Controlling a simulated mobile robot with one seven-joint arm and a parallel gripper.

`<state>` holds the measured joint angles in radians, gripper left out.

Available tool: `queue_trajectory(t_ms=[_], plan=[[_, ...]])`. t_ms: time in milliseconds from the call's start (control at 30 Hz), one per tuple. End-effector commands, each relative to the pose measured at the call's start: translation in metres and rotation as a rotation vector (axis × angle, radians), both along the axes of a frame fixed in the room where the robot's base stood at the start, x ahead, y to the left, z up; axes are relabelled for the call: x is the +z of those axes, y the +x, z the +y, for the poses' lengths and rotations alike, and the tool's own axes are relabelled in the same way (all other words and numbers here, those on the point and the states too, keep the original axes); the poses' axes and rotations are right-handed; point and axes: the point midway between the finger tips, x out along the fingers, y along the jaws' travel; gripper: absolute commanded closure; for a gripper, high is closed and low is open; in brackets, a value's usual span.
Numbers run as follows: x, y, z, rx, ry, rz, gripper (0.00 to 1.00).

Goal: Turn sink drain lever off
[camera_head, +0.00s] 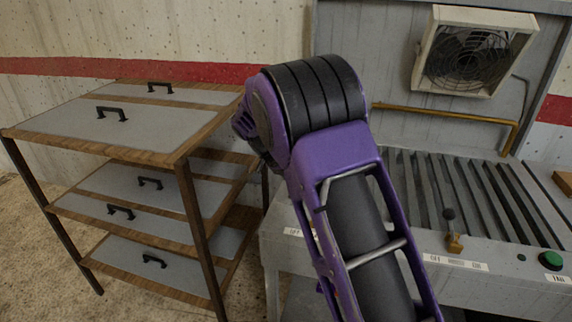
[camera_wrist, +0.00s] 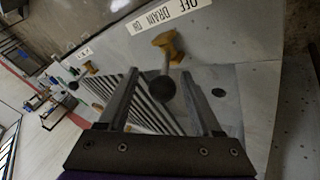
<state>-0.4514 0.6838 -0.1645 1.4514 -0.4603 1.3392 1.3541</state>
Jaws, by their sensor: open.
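The drain lever has a brass base (camera_wrist: 167,43) and a thin stem ending in a round black knob (camera_wrist: 162,88). In the wrist view it stands beside the white label (camera_wrist: 165,15) reading OFF DRAIN ON. My gripper (camera_wrist: 160,74) is open, with one finger on each side of the knob; nothing is gripped, and I cannot tell whether a finger touches it. In the head view the lever's brass base (camera_head: 454,243) and black knob (camera_head: 449,214) show on the sink's front ledge, right of my purple arm. My gripper is hidden there.
The grey slatted sink (camera_head: 545,215) has a green button (camera_head: 551,260) at right. A second brass lever (camera_wrist: 91,67) stands to the left in the wrist view. A fan (camera_head: 470,55) hangs above.

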Motion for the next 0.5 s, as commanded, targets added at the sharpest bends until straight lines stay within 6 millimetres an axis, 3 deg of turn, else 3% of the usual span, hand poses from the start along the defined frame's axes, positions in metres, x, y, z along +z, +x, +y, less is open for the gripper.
queue_trajectory(t_ms=[500], plan=[[0.101, 0.011, 0.071, 0.003, 0.002, -0.004, 0.34]])
